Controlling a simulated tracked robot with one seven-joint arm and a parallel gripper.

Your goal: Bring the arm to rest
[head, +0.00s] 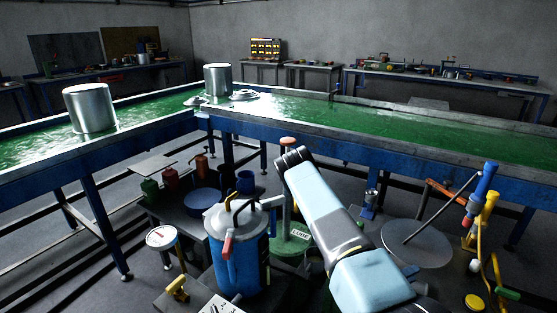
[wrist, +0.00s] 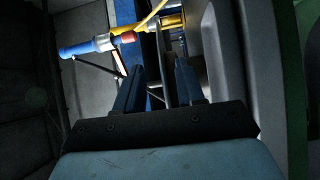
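My arm (head: 335,225), pale blue with dark joints, is bent in the lower middle of the head view, in front of the blue conveyor frame. Its gripper end does not show clearly there. In the wrist view my gripper (wrist: 158,80) has its two dark blue fingers apart. I see nothing held between them. Beyond the fingertips are a blue and red handle (wrist: 95,44) and a yellow pipe (wrist: 155,17); I cannot tell how far off they are.
A green conveyor (head: 380,118) crosses ahead, with a left branch carrying a metal pot (head: 90,108). Another pot (head: 217,79) stands near the corner. A blue canister (head: 240,260) stands close left of my arm, a round grey plate (head: 417,243) to its right.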

